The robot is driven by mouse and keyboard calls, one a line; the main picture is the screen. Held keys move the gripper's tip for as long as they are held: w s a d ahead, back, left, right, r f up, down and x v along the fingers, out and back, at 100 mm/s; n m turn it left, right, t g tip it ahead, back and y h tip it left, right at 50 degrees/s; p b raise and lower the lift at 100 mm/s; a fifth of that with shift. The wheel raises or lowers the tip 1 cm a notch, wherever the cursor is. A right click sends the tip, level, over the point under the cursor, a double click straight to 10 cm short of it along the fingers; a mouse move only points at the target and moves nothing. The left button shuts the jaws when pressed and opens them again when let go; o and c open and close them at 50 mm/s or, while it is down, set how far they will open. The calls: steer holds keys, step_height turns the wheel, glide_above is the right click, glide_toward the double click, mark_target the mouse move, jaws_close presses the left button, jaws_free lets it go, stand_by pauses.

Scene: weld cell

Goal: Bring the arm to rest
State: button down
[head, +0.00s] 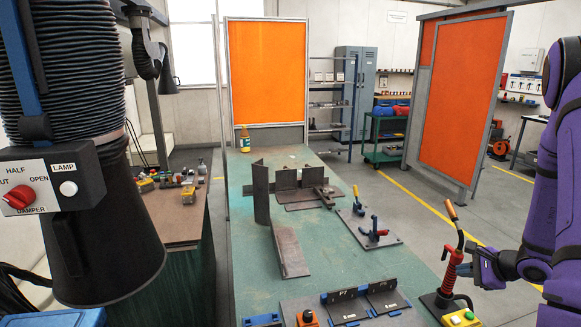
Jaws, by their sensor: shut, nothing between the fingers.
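My gripper (474,266) is at the right of the head view, at the end of my purple arm. Its dark fingers point left and are shut with nothing visible in them.
A green worktable (262,262) bears steel plates (290,250), toggle clamps (374,232) and a labelled black rack (364,300). A large black extraction hood (108,235) hangs at the left. Orange screens (267,72) stand behind. Free floor lies right of the table.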

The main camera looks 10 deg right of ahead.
steer(key=s+a+r+n+g+y, duration=0.1)
steer(key=a+r+n+g+y, duration=0.1)
steer(key=a+r+n, duration=0.55)
steer(key=s+a+r+n+g+y, duration=0.1)
steer(key=s+a+r+n+g, duration=0.15)
steer(key=a+r, duration=0.95)
steer(key=s+a+r+n+h, duration=0.3)
steer(key=s+r+n, duration=0.2)
steer(key=s+r, duration=0.2)
steer(key=s+a+r+n+h, duration=0.3)
steer(key=s+r+n, duration=0.3)
steer(key=s, duration=0.4)
steer(key=shift+s+a+r+t+h, duration=0.2)
steer(key=shift+r+t+h, duration=0.25)
steer(key=shift+r+h, duration=0.15)
